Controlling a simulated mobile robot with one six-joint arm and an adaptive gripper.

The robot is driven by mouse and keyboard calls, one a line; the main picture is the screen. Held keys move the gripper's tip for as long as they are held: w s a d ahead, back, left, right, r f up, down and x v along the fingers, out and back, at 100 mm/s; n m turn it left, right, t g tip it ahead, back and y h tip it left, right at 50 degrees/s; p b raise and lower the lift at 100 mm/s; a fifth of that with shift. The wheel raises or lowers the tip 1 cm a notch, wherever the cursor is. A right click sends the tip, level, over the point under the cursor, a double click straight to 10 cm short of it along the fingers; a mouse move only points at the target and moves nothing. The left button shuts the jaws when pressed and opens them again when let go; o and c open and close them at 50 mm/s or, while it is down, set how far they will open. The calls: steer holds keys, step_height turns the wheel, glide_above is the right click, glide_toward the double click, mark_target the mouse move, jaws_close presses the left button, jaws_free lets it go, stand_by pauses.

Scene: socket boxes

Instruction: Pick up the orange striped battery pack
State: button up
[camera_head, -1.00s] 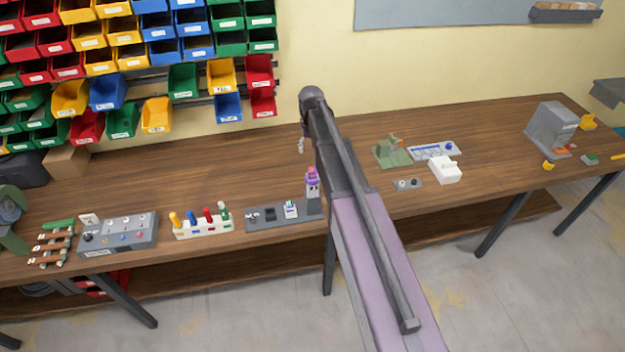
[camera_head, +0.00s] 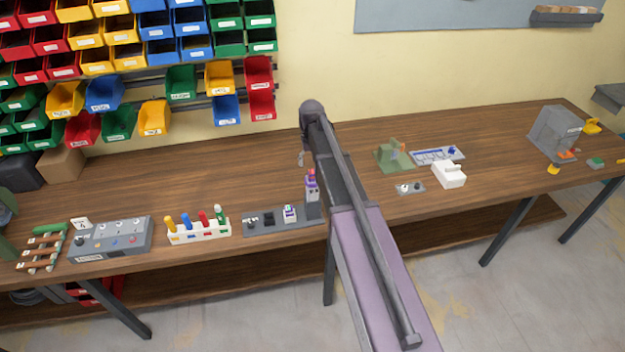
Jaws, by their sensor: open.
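My gripper (camera_head: 301,159) is small at the end of my arm, hanging over the bench left of the arm's upper end. It holds nothing that I can see; its fingers are too small to make out. Below it stands a dark grey socket box (camera_head: 262,231) with dark slots and a small white pack (camera_head: 290,214). A grey upright with a purple and pink top (camera_head: 311,181) rises at the box's right end, partly beside my arm. I cannot pick out an orange striped battery pack for sure; stripes are too small to tell.
On the wooden bench (camera_head: 240,160), a white rack (camera_head: 198,232) with coloured pegs and a grey panel (camera_head: 112,240) stand left. A green model (camera_head: 393,158), white box (camera_head: 449,174) and grey machine (camera_head: 556,133) stand right. The bench behind the socket box is clear.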

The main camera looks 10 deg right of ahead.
mark_target(313, 171)
steer(key=shift+s+d+f+b, duration=0.1)
steer(key=shift+d+f+b, duration=0.05)
steer(key=shift+f+b, duration=2.5)
steer(key=shift+r, duration=0.1)
steer(key=c, duration=1.1)
